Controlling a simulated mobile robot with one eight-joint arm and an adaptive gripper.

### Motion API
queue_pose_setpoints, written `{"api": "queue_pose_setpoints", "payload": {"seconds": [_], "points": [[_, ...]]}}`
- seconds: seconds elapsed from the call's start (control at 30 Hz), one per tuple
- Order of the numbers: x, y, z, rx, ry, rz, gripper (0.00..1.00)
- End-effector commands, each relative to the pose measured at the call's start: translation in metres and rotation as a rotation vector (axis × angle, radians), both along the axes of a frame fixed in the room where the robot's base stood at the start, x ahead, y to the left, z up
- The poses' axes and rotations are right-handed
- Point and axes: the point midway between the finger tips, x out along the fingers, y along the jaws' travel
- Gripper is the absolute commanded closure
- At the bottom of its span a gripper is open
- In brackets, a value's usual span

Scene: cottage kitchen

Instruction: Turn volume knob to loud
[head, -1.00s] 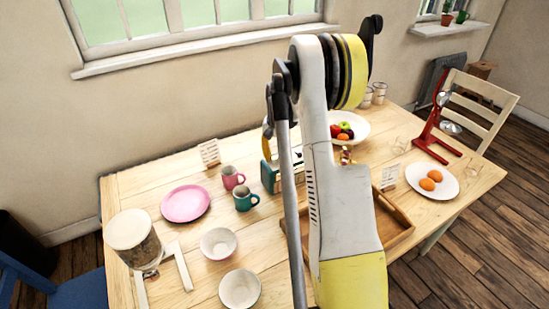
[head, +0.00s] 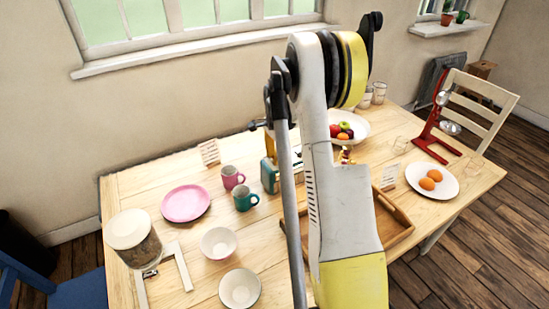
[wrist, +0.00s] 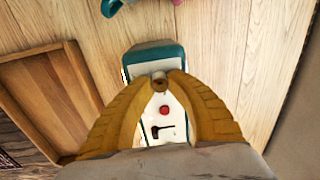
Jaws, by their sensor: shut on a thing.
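The radio is a teal box (head: 269,177) with a pale face, standing on the table and partly hidden behind my arm in the head view. In the wrist view its teal edge (wrist: 150,53) and pale face show below me. My yellow gripper (wrist: 160,82) has its two fingertips closed around a small brownish knob (wrist: 159,86) near one end of the face. A red button (wrist: 164,111) and a dark lever-like mark (wrist: 161,130) lie between the fingers, apart from them. Any loudness marking is too small to read. In the head view my arm hides most of the gripper.
A wooden tray (wrist: 42,92) lies beside the radio. A teal mug (head: 245,198) and pink mug (head: 231,177) stand close to its left in the head view. A fruit bowl (head: 360,128) is behind to the right. Bowls and a pink plate (head: 186,203) are further left.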

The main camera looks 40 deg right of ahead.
Motion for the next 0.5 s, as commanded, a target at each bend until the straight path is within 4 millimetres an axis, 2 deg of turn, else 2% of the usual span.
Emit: {"api": "queue_pose_setpoints", "payload": {"seconds": [0.2,0.5], "points": [[-0.0007,0.0000,-0.0004,0.000,0.001,-0.083,1.00],[-0.0007,0.0000,-0.0004,-0.001,0.001,-0.118,1.00]]}}
